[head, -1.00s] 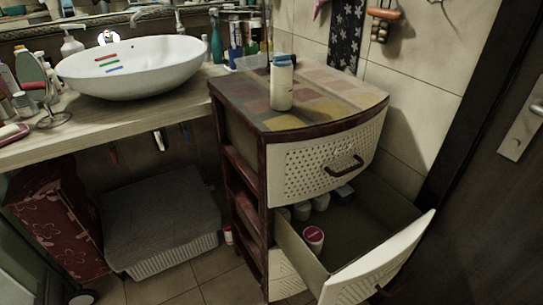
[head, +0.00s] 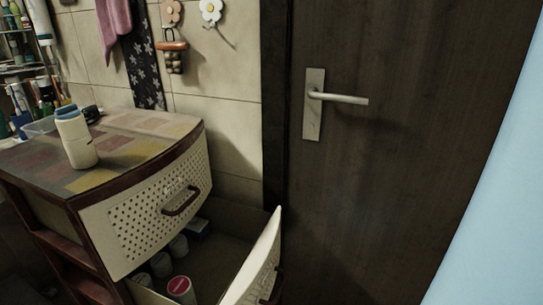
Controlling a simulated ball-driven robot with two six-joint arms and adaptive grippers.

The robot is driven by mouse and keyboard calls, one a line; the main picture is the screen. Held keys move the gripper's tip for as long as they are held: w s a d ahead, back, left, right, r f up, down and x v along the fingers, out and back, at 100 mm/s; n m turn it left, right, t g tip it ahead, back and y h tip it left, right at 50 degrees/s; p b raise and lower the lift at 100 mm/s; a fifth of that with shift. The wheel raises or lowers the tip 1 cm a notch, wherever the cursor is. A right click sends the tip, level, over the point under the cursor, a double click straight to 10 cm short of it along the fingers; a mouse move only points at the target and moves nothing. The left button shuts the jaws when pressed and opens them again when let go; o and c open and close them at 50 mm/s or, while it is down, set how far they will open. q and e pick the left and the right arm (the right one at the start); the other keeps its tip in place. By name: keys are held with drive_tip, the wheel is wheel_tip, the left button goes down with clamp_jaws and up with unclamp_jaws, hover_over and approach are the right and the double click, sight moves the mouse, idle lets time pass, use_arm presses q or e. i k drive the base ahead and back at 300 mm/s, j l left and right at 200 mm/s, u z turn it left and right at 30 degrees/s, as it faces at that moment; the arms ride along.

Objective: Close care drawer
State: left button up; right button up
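In the head view a small cabinet with a dark red-brown frame stands at the left. Its lower drawer (head: 258,262) is pulled out, with its white front tilted in the picture at the lower middle. Inside it lie a white jar with a red lid (head: 180,288) and several pale containers (head: 160,264). The upper drawer (head: 140,222), with a perforated white front and a dark handle (head: 181,201), is shut. The lower drawer's handle is mostly cut off at the bottom edge. Neither of my grippers is in view.
A white bottle with a blue cap (head: 76,138) stands on the cabinet's patterned top (head: 120,150). A dark door (head: 400,180) with a metal handle (head: 338,98) is close on the right. A pale blue surface (head: 500,200) fills the right edge.

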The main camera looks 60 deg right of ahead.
sight(236, 263)
drive_tip(key=z, duration=1.6)
drive_tip(key=i+j+u, duration=0.1)
drive_tip(key=j, duration=0.25)
drive_tip(key=i, duration=0.1)
